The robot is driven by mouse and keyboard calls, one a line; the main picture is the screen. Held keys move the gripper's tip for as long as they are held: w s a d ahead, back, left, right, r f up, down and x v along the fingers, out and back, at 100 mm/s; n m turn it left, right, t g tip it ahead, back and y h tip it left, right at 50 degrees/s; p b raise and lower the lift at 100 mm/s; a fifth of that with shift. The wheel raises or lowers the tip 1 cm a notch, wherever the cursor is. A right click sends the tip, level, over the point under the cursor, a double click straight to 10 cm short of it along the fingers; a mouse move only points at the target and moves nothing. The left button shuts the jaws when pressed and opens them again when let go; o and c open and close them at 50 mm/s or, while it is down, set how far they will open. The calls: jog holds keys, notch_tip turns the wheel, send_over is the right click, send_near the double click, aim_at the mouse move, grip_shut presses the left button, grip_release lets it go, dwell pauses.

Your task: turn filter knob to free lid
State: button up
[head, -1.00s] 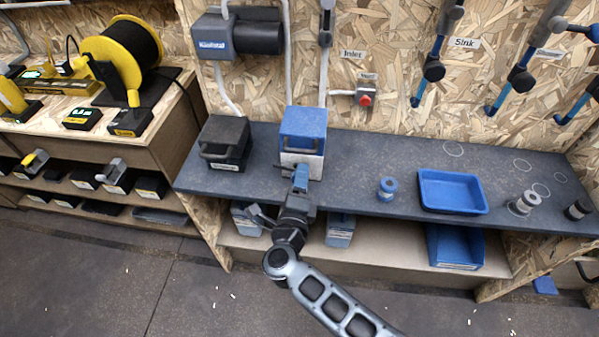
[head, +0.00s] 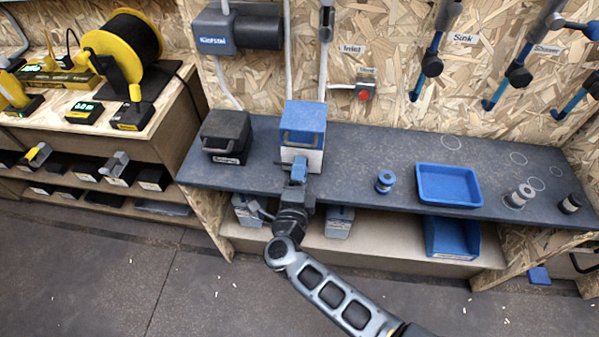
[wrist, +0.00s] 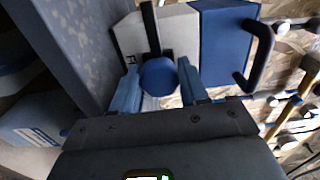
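The filter box, with a pale grey body (head: 300,158) and a blue lid (head: 303,118) with a dark handle, stands on the dark bench. In the wrist view its blue lid (wrist: 225,45) and pale body (wrist: 178,30) lie ahead. A round blue knob (wrist: 158,76) is on the body's front, crossed above by a black bar. My gripper (wrist: 160,84) has its two blue fingers apart, one on each side of the knob. I cannot tell whether they touch it. In the head view my gripper (head: 299,172) is at the box's front and hides the knob.
A black lidded box (head: 225,137) stands left of the filter box. A blue spool (head: 385,181), a blue tray (head: 448,184) and metal cylinders (head: 520,196) stand to the right. A red button (head: 364,93) is on the wall. Bins sit on the shelf below.

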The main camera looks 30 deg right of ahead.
jog(key=o, duration=0.5)
jog(key=shift+c, duration=0.2)
jog(key=v, duration=0.7)
jog(key=shift+s+a, duration=0.25)
jog(key=shift+s, duration=0.05)
jog(key=s+d+r+n+y, duration=0.1)
jog(key=s+r+n+y, duration=0.2)
jog(key=s+r+n, duration=0.3)
jog(key=s+d+r+n+y, duration=0.2)
jog(key=s+r+n+y, duration=0.2)
jog(key=s+n, duration=0.6)
jog(key=s+d+r+n+y, duration=0.1)
jog(key=s+r+n+y, duration=0.2)
jog(key=s+r+n, duration=0.6)
jog(key=s, duration=0.9)
jog(key=shift+s+d+y, duration=0.15)
jog(key=shift+s+y, duration=0.1)
jog(key=shift+y, duration=0.05)
